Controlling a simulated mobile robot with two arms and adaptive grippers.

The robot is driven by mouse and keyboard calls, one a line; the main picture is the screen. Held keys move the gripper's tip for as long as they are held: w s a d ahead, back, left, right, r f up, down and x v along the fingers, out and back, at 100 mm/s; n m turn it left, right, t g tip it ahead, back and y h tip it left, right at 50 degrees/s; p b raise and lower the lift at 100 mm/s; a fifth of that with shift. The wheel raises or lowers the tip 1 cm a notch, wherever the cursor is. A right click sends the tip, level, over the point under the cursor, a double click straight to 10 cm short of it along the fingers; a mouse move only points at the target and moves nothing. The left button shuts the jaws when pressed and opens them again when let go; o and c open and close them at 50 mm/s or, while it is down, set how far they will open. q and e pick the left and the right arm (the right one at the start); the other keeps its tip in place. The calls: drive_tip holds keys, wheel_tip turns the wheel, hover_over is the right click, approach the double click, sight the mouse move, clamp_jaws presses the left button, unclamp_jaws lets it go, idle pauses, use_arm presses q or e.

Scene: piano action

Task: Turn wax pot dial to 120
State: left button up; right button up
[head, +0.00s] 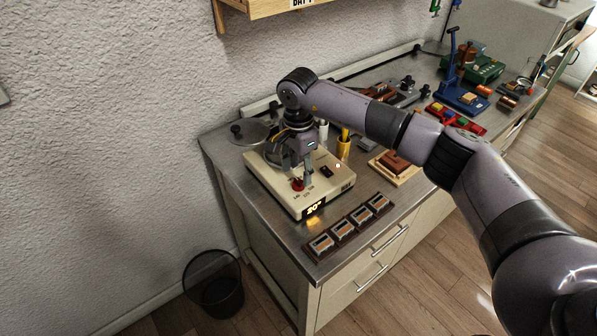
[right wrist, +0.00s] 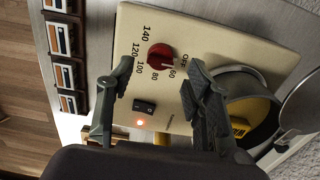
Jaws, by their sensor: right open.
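The wax pot (head: 335,188) is a cream box on the bench with a lit display (head: 314,208) whose digits look like 20. Its red dial (head: 297,185) also shows in the right wrist view (right wrist: 160,57), ringed by OFF, 60, 80, 100, 120 and 140. The dial's pale mark seems to lie near the 60 side; I cannot read it exactly. My right gripper (head: 298,172) is over the panel, pointing down. In the right wrist view my open fingers (right wrist: 160,75) sit either side of the dial, apart from it. My left gripper is out of view.
A black switch (right wrist: 145,106) and a lit orange lamp (right wrist: 140,123) are beside the dial. The round pot (right wrist: 245,105) holds something yellow. A rack of several small blocks (head: 348,228) lies along the bench front. A yellow cylinder (head: 343,148) stands behind the box.

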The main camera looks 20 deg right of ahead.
sight(298, 180)
wheel_tip(298, 180, down, 2)
drive_tip(key=shift+f, duration=0.55)
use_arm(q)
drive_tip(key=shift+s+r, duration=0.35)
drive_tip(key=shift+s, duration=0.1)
use_arm(e)
clamp_jaws()
